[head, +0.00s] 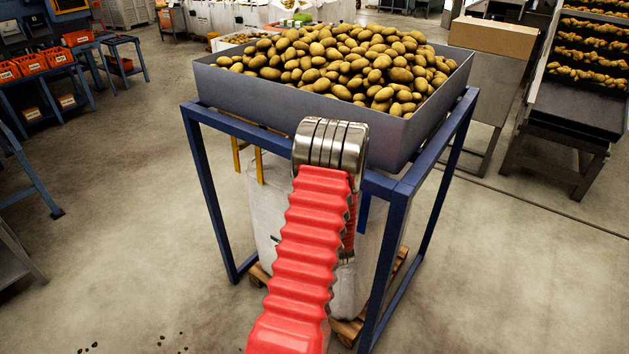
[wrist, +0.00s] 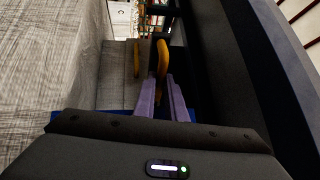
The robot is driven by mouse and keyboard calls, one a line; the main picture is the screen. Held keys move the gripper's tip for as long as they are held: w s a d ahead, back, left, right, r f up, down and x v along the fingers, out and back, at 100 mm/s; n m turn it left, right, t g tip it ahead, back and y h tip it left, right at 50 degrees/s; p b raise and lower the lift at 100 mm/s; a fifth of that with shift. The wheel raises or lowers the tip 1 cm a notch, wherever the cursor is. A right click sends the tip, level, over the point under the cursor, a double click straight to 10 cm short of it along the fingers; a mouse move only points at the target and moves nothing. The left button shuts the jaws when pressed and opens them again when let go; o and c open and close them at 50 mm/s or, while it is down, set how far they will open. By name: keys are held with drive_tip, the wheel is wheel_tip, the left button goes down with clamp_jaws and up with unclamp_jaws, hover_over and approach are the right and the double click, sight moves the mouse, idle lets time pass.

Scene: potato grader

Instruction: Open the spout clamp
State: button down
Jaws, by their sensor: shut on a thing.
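The spout clamp shows only in part under the hopper. In the wrist view a yellow bar (wrist: 163,57), which looks like the clamp's handle, runs between the purple fingers of my gripper (wrist: 163,82). The gripper is shut on it. A second yellow bar (wrist: 137,60) stands just to its left, apart from the fingers. In the head view two yellow bars (head: 259,165) hang below the hopper's front edge, left of my red-sleeved arm. My arm hides the gripper there. The clamp's jaws and the spout cannot be made out.
A grey hopper (head: 270,98) full of potatoes (head: 345,62) rests on a blue frame (head: 390,250). A white bulk bag (head: 268,205) stands beneath on a wooden pallet (head: 350,330). The frame's legs and top rail are close to my arm. The floor to the left is open.

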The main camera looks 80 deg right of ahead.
drive_tip(key=shift+s+f, duration=0.3)
drive_tip(key=shift+s, duration=0.1)
drive_tip(key=c, duration=2.1)
unclamp_jaws()
drive_tip(key=shift+o, duration=1.4)
drive_tip(key=shift+r, duration=0.1)
drive_tip(key=shift+w, duration=0.1)
drive_tip(key=shift+r, duration=0.1)
drive_tip(key=shift+a, duration=0.1)
drive_tip(key=v, duration=1.3)
drive_tip(key=shift+a, duration=0.35)
